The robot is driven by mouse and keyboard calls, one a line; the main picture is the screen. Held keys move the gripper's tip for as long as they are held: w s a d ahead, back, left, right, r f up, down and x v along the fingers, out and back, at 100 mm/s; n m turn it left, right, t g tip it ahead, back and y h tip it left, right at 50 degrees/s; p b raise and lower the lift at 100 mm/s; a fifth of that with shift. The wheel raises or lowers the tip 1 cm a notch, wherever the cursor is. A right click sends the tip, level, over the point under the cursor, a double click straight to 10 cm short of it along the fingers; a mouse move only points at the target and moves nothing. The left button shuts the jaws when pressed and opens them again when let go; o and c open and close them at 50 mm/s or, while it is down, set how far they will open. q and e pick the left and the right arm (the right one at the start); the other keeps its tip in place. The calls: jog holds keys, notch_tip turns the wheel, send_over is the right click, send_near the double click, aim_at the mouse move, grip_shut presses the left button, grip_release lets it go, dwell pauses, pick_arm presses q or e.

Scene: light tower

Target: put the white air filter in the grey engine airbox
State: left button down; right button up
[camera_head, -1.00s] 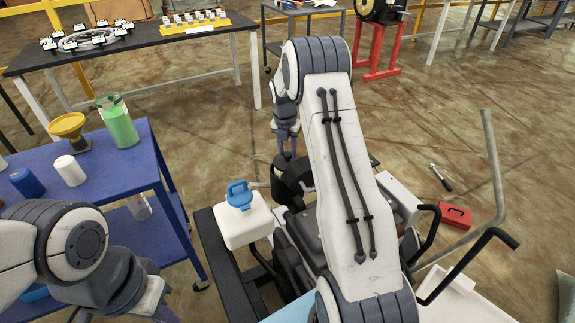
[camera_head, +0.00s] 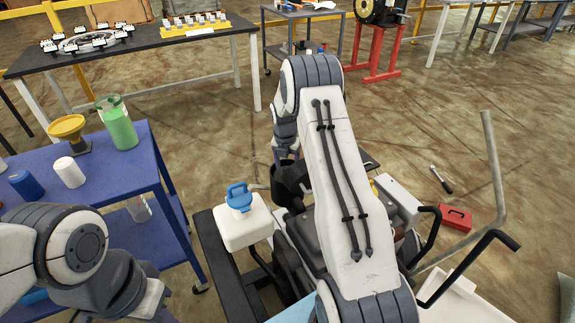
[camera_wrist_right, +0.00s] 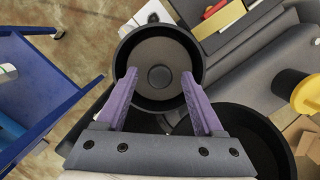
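A white cylinder (camera_head: 69,172), which looks like the air filter, stands on the blue cart at the left in the head view. A dark round open housing (camera_head: 287,187), which seems to be the airbox, is on the engine below my right gripper (camera_head: 286,153). In the right wrist view this round housing (camera_wrist_right: 158,55) has a grey floor with a round centre knob. My right gripper (camera_wrist_right: 159,76) has its two purple fingers wide apart, with nothing visible between them. The fingertips overlap the housing; I cannot tell whether they touch it. My left gripper is mostly cut off at the bottom left.
The blue cart (camera_head: 147,168) also carries a blue cylinder (camera_head: 27,183), a yellow funnel (camera_head: 68,127) and a green jug (camera_head: 119,127). A white tank with a blue cap (camera_head: 240,197) stands left of the engine. Another dark round opening (camera_wrist_right: 252,140) lies beside the housing.

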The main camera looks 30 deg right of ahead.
notch_tip(320, 180, up, 12)
jog(key=s+a, duration=0.1)
jog(key=s+a+r+m, duration=0.2)
jog(key=s+a, duration=0.1)
jog(key=a, duration=0.4)
jog(key=s+a+r+m+y, duration=0.1)
jog(key=s+a+r+m, duration=0.1)
jog(key=a, duration=0.6)
jog(key=s+a+r+m, duration=0.3)
jog(key=s+a, duration=0.2)
jog(key=a, duration=0.3)
jog(key=shift+s+a+m+p, duration=0.1)
jog(key=shift+s+m+p, duration=0.05)
jog(key=shift+m+p, duration=0.25)
jog(key=s+a+m, duration=0.3)
jog(key=s, duration=0.5)
jog(key=s+a+m+y, duration=0.1)
jog(key=s+a+m, duration=0.2)
jog(key=s, duration=0.6)
jog(key=s+a+m+g, duration=0.1)
jog(key=s+a+m, duration=0.2)
jog(key=s+m, duration=0.2)
jog(key=s, duration=0.3)
jog(key=shift+s, duration=0.35)
